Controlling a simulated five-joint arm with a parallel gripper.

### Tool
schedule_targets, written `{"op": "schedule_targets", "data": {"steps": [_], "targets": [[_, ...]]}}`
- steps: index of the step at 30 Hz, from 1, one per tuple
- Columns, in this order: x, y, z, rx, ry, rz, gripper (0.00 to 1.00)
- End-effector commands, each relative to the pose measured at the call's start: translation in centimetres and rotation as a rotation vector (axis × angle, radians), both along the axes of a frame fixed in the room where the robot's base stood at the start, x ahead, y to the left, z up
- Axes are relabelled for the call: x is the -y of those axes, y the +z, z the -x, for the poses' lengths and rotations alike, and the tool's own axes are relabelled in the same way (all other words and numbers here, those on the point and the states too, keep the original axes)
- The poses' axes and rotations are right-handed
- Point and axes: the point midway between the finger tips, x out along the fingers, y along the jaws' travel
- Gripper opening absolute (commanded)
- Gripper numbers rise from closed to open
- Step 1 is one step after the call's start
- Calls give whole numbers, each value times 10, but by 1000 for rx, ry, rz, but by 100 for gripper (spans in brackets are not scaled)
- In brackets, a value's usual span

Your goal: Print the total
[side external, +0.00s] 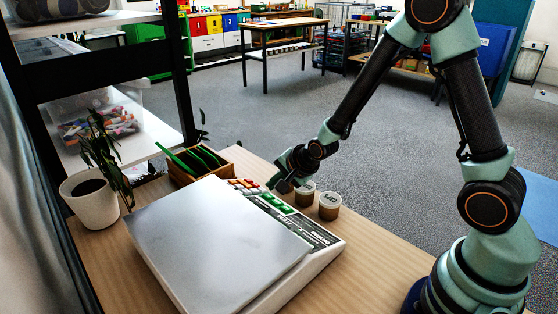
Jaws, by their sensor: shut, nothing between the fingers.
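A white weighing scale (325,247) with a large grey metal plate (215,245) stands on the wooden table. Its key panel, with red, white and green keys (277,203), lies along the scale's far right side. My gripper (276,186) is shut and empty. Its tip is over or beside the upper part of the key panel, near the green keys. I cannot tell whether it touches a key. The display text on the panel is too small to read.
Two small lidded jars (329,206) stand right of the panel, close to my gripper. A wooden box with green items (190,170) is behind the scale. A potted plant (95,203) stands at the left. The table's front right (375,260) is clear.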

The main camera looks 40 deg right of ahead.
Motion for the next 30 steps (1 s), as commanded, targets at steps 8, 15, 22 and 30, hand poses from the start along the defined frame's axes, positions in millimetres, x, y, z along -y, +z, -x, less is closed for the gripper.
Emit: {"op": "schedule_targets", "data": {"steps": [8,15,22,30], "targets": [[5,12,-1,3,-6,5,0],[14,32,-1,2,-13,14,0],[20,45,0,0,-18,21,0],[20,46,0,-1,-18,21,0]]}}
